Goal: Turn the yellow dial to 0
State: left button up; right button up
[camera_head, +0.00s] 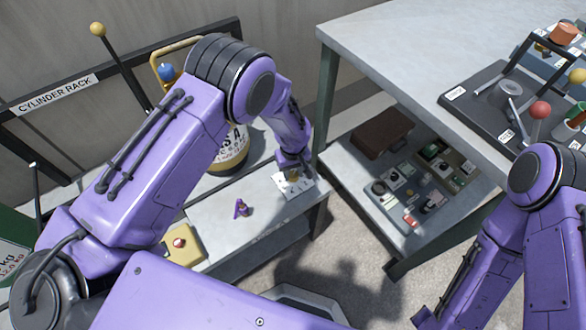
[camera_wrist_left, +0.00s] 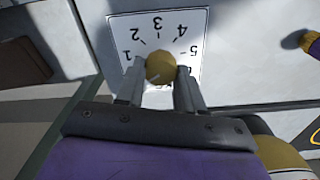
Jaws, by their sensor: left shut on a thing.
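The yellow dial (camera_wrist_left: 160,67) is a round knob on a white plate (camera_wrist_left: 188,26) with black numbers around it. In the left wrist view the numbers appear upside down; 1 is at the left, 3 at the top and 5 at the right. My left gripper (camera_wrist_left: 160,84) is shut on the dial, one finger on each side. The fingers and wrist hide the lower part of the plate, and I cannot tell which number the dial points to. In the head view the plate (camera_head: 299,187) lies on a grey bench. My right gripper is not in view.
A small purple object (camera_head: 241,208) and a yellow box with a red button (camera_head: 180,243) are on the bench (camera_head: 215,215). A cylinder (camera_head: 232,150) stands behind my left arm. The right table (camera_head: 400,45) holds levers; its lower shelf (camera_head: 345,165) holds a brown case and small parts.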

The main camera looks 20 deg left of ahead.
aim_at(293, 173)
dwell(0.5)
pick_arm(q)
jog(key=o, duration=1)
jog(key=shift+o, duration=0.2)
notch_tip(293, 173, up, 11)
jog(key=p, duration=0.1)
jog(key=shift+f, duration=0.2)
